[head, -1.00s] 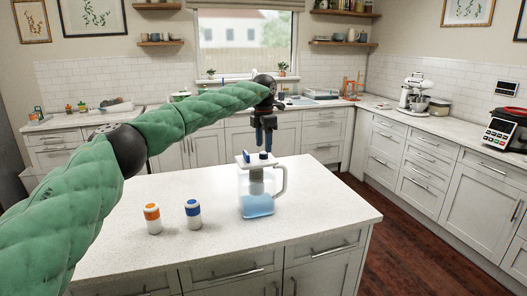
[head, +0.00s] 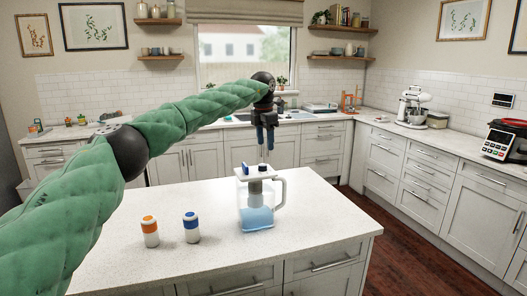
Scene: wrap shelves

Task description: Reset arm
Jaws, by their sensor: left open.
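My left arm comes in from the left in a green padded sleeve. My left gripper (head: 265,146) points down above the pitcher and is open, with nothing between its fingers. The clear water pitcher (head: 257,215) stands upright on the island counter (head: 330,216). It has a white lid, a handle on its right and bluish water in its lower part. The fingertips look just above the lid; I cannot tell the exact gap. My right gripper is not in view.
A white jar with an orange band (head: 150,231) and one with a blue band (head: 191,227) stand left of the pitcher. The island top right of the pitcher is clear. A stand mixer (head: 413,105) and a red-and-black appliance (head: 503,140) stand on the right counter.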

